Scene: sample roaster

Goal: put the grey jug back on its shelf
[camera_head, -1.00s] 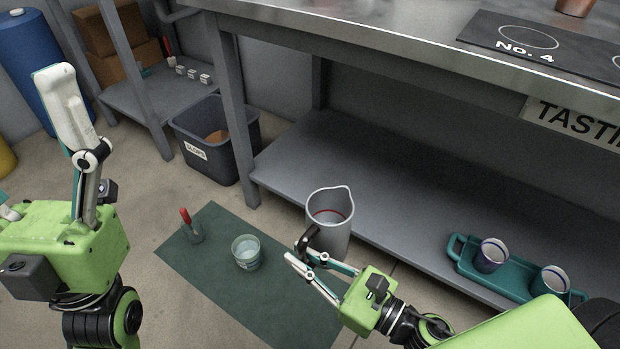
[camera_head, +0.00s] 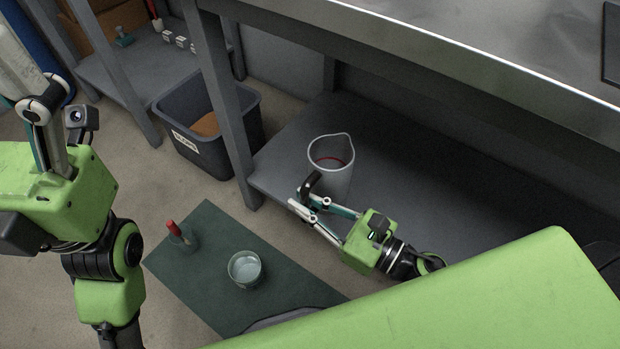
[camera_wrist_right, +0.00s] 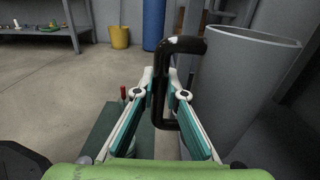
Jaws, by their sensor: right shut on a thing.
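The grey jug (camera_head: 331,163) is upright, with a red line inside and a black handle. In the head view it shows over the left part of the grey lower shelf (camera_head: 285,167) under the steel bench; I cannot tell if its base touches the shelf. My right gripper (camera_head: 307,194) is shut on the handle, which stands between the fingers in the right wrist view (camera_wrist_right: 162,90), with the jug body (camera_wrist_right: 240,85) to the right. My left arm is at the left of the head view, its gripper raised and partly cut off by the edge; its fingers cannot be judged.
A dark green mat (camera_head: 209,270) lies on the floor, with a glass of clear liquid (camera_head: 245,269) and a small container with a red-handled tool (camera_head: 180,236) on it. A grey slops bin (camera_head: 207,128) stands left of the bench leg (camera_head: 226,110). The shelf right of the jug looks clear.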

